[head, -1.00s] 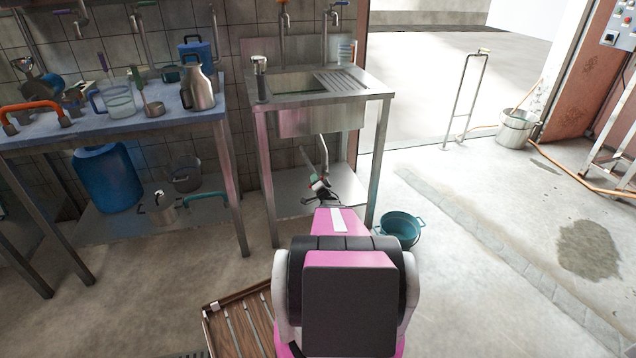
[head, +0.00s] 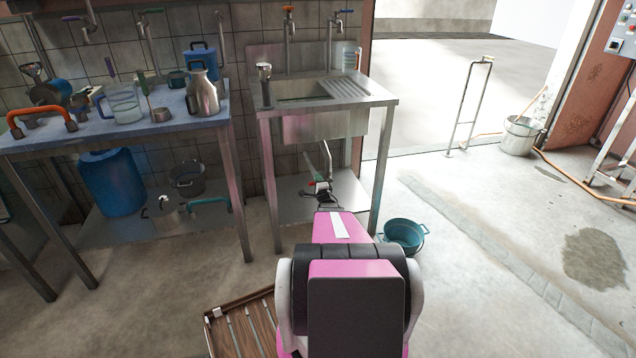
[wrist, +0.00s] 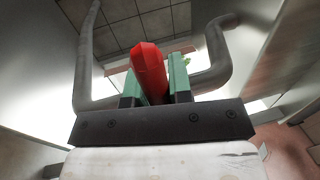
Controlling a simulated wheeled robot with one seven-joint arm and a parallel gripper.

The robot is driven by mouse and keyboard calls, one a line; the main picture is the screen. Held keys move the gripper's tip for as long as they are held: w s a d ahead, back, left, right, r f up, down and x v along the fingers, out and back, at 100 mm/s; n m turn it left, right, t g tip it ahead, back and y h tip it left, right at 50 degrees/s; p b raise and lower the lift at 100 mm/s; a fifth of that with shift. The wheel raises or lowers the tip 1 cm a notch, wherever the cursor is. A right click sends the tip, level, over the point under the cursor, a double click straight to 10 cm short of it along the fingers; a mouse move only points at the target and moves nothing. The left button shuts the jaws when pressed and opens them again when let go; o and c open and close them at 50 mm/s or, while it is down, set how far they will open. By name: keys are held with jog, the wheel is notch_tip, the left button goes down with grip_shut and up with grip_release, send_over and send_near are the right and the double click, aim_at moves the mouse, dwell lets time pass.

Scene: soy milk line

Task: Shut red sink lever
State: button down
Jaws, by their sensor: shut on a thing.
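The red lever (wrist: 149,72) stands between the two green fingers of my gripper (wrist: 156,82) in the wrist view. My gripper is shut on it. Bent grey pipes (wrist: 215,60) run behind and beside the fingers. In the head view my gripper (head: 318,188) is low under the metal sink (head: 325,125), near its drain pipe (head: 327,158). The red lever cannot be made out in the head view, and my arm covers the area in front.
A steel lower shelf (head: 287,188) lies under the sink, between the stand's legs. A teal bucket (head: 404,235) is on the floor to the right. A crowded blue-topped table (head: 85,130) stands left. A wooden slatted piece (head: 235,325) lies at the front. Floor on the right is open.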

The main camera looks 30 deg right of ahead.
dwell(0.4)
jog(key=c, duration=1)
grip_release()
jog(key=shift+c, duration=0.2)
jog(key=shift+s, duration=0.1)
jog(key=v, duration=1)
jog(key=shift+s, duration=0.35)
jog(key=shift+a+f, duration=0.1)
